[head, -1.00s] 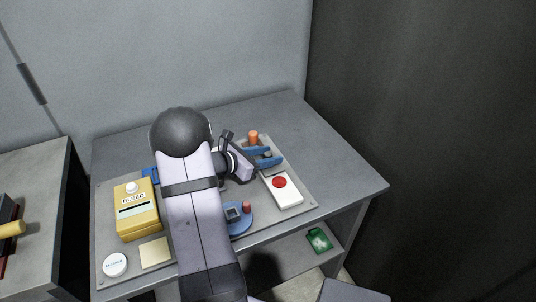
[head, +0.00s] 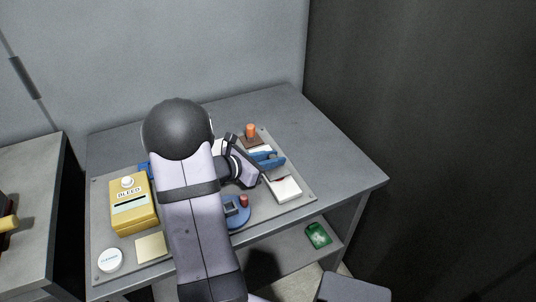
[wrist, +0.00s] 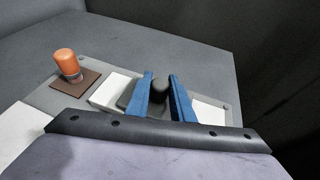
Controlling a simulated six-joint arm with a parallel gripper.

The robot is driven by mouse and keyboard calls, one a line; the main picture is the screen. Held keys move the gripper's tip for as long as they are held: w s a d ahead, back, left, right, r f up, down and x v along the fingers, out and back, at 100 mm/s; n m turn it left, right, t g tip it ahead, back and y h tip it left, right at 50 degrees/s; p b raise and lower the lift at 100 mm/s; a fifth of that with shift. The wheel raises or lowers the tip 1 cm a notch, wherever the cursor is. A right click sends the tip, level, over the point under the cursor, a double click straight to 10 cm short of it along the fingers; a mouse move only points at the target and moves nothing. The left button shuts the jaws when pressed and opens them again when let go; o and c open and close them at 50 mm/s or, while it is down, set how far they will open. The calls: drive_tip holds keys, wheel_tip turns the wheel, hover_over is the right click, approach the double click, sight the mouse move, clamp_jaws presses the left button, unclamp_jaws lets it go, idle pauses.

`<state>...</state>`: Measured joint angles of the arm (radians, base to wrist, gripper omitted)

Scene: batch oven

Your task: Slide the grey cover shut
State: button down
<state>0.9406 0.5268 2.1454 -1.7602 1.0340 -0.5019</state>
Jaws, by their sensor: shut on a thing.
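My gripper (head: 270,161) is over the far right part of the grey board. In the wrist view its two blue fingers (wrist: 162,97) stand either side of a dark knob and are shut on it. The knob is on the grey cover (wrist: 126,101), a dark flat piece partly hidden by the fingers. The cover lies across the middle of a white housing (head: 286,189). White surface shows on both sides of it in the wrist view.
An orange knob (head: 250,131) on a brown base stands just behind the housing. A yellow BLEED box (head: 133,205), a round white cap (head: 109,260) and a blue round fixture (head: 236,212) share the board. The right of the table is clear.

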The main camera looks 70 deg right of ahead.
drive_tip(key=shift+s+a, duration=0.25)
drive_tip(key=c, duration=1.5)
unclamp_jaws()
drive_tip(key=shift+c, duration=0.2)
drive_tip(key=v, duration=0.6)
drive_tip(key=shift+w+a+r+b, duration=0.1)
drive_tip(key=shift+w+a+b, duration=0.2)
drive_tip(key=shift+b, duration=0.1)
drive_tip(key=shift+a+r, duration=0.1)
drive_tip(key=shift+a, duration=0.15)
